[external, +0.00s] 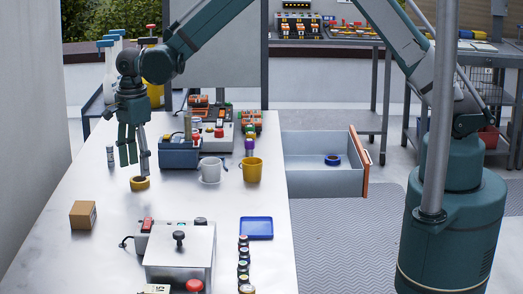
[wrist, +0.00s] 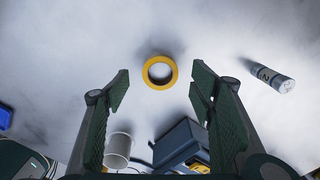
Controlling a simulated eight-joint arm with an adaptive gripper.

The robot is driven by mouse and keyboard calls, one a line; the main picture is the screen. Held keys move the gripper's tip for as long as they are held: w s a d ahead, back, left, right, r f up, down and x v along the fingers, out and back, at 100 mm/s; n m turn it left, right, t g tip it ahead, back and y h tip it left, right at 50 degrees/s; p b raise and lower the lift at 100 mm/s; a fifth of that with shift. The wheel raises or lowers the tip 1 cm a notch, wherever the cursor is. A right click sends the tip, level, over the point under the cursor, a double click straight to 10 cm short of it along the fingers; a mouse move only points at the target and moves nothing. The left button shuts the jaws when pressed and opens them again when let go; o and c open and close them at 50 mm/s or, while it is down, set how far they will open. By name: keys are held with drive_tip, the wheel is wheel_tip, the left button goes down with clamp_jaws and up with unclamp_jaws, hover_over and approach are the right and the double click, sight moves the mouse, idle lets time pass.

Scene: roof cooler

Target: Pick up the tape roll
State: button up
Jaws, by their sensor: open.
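The yellow tape roll (external: 139,183) lies flat on the white table in the external view, just below my gripper (external: 133,158). In the wrist view the tape roll (wrist: 160,72) is a yellow ring on the table, ahead of and between the two green fingers of my gripper (wrist: 160,84). The fingers are apart and nothing is between them. The fingertips appear above the table; the exact gap to the roll is hard to tell. A blue ring (external: 332,160), perhaps another tape roll, lies in the open drawer.
A small cylinder (wrist: 272,78) stands or lies right of the roll in the wrist view. A cardboard box (external: 83,215), a blue-grey device (external: 180,153), a white mug (external: 210,170) and a yellow mug (external: 252,170) are nearby. A metal box (external: 178,250) stands at the front.

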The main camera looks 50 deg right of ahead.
drive_tip(key=shift+d+f, duration=0.2)
drive_tip(key=shift+f, duration=1.85)
drive_tip(key=c, duration=1)
